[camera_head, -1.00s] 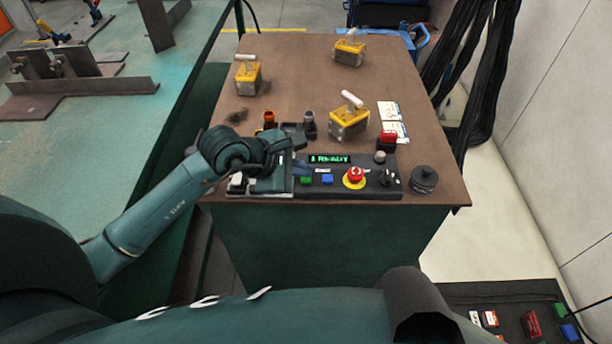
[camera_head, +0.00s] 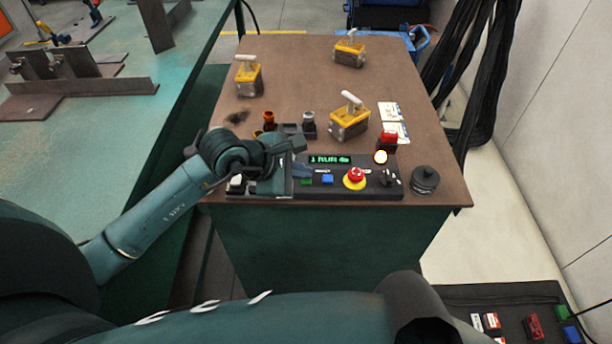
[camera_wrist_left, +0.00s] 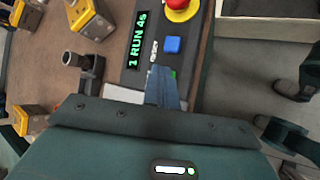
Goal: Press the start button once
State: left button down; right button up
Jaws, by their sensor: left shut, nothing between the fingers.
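A black control panel (camera_head: 334,190) lies along the near edge of the brown table. It carries a green button (camera_head: 306,182), a blue button (camera_head: 327,179), a red emergency stop (camera_head: 355,175) on a yellow base and a green-lit display (camera_head: 330,160). In the left wrist view the display (camera_wrist_left: 138,40) reads "1 RUN 4s". My left gripper (camera_head: 301,170) is shut and empty at the green button. In the left wrist view its fingertips (camera_wrist_left: 161,72) partly hide the green button; I cannot tell whether they touch it. My right gripper is out of view.
A round lamp (camera_head: 380,157) glows behind the panel, beside a red block (camera_head: 388,139). Several yellow-topped blocks (camera_head: 349,122) with white handles stand on the table (camera_head: 300,80). A black knob-like cylinder (camera_head: 424,180) stands right of the panel.

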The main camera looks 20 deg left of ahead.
aim_at(301, 182)
pick_arm(q)
jog(key=shift+r+p, duration=0.45)
jog(key=shift+r, duration=0.35)
jog(key=shift+r+p, duration=1.7)
jog(key=shift+r, duration=0.85)
